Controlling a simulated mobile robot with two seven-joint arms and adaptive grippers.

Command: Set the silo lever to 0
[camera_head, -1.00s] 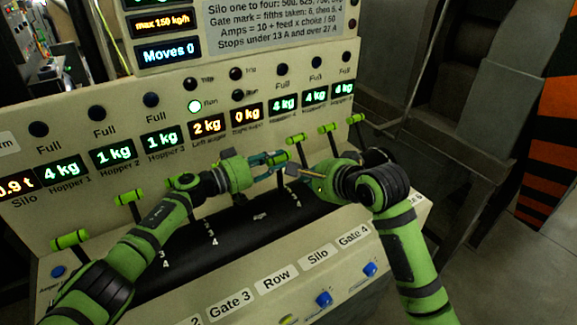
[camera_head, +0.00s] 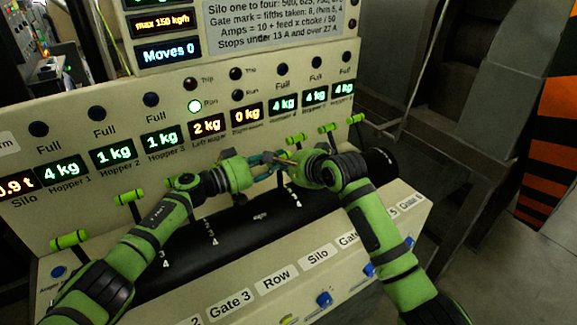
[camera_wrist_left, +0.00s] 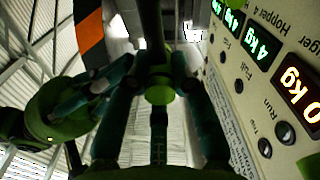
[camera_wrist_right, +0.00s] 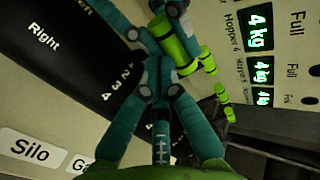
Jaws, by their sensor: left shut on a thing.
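Several levers with green cylinder handles line the panel; no lever in view carries a readable silo label. My left gripper (camera_head: 264,163) is at the middle of the row, shut on a green-handled lever (camera_wrist_right: 172,40). In the left wrist view a dark bar and a green end (camera_wrist_left: 160,92) show between its teal fingers. My right gripper (camera_wrist_right: 157,72) is close beside the left one, its fingertips near the same handle. The fingers overlap, so I cannot tell whether it is open or shut. The silo display (camera_head: 17,184) reads about 0.9 t. The front label "Silo" (camera_head: 317,253) is in view.
Free levers stand at left (camera_head: 70,240) and at back right (camera_head: 328,127). Blue knobs (camera_head: 323,299) line the front edge below the labels. A dark scale strip (camera_head: 190,250) lies below the levers. Both forearms cross it. Machinery stands at the right.

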